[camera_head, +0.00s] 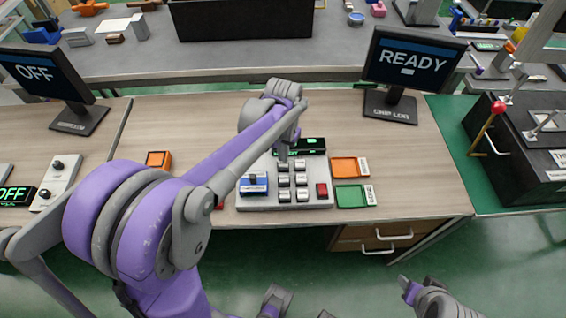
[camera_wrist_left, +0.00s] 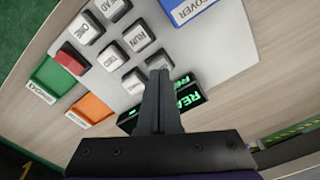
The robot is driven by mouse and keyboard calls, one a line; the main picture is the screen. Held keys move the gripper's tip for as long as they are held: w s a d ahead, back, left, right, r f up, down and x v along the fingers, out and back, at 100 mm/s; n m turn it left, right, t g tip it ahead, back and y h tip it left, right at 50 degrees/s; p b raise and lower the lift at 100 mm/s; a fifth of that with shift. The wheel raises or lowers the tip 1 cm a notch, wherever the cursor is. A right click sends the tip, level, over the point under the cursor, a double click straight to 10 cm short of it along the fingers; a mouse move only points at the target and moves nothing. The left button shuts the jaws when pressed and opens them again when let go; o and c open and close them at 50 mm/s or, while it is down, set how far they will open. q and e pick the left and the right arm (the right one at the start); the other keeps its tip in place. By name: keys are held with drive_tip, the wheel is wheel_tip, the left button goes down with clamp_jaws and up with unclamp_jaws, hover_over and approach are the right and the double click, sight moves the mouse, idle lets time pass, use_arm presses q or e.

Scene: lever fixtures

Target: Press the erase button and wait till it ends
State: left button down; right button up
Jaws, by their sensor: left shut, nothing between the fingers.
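The grey button panel (camera_head: 262,203) lies on the wooden desk. It has several light grey keys (camera_head: 285,181), a red button (camera_head: 321,190) and a blue cover (camera_head: 253,185). The red button also shows in the left wrist view (camera_wrist_left: 68,62). Keys reading ONE and RUN are legible there; I cannot read an erase label. My left gripper (camera_head: 283,158) is shut and empty over the panel's back part, near the green-lit display (camera_head: 312,146). The monitor (camera_head: 412,65) reads READY.
An orange tray (camera_head: 350,167) and a green tray (camera_head: 350,195) sit right of the panel. Another monitor (camera_head: 40,74) reads OFF. A red-knobbed lever (camera_head: 490,125) stands at right. Parts of my body show along the bottom.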

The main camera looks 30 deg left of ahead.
use_arm(q)
drive_tip(key=shift+f+b, duration=0.7)
drive_tip(key=shift+f, duration=0.25)
idle(0.6)
wheel_tip(320, 180, up, 8)
drive_tip(key=p, duration=0.5)
idle(0.5)
idle(0.3)
drive_tip(key=s+d+t+p, duration=0.1)
drive_tip(key=s+d+t, duration=0.1)
drive_tip(key=s, duration=0.5)
drive_tip(key=s+d+r+t+p, duration=0.1)
drive_tip(key=s+d+t, duration=0.2)
drive_tip(key=s, duration=0.5)
drive_tip(key=shift+s+d+r, duration=0.15)
drive_tip(key=shift+s+d, duration=0.15)
drive_tip(key=shift+d, duration=0.6)
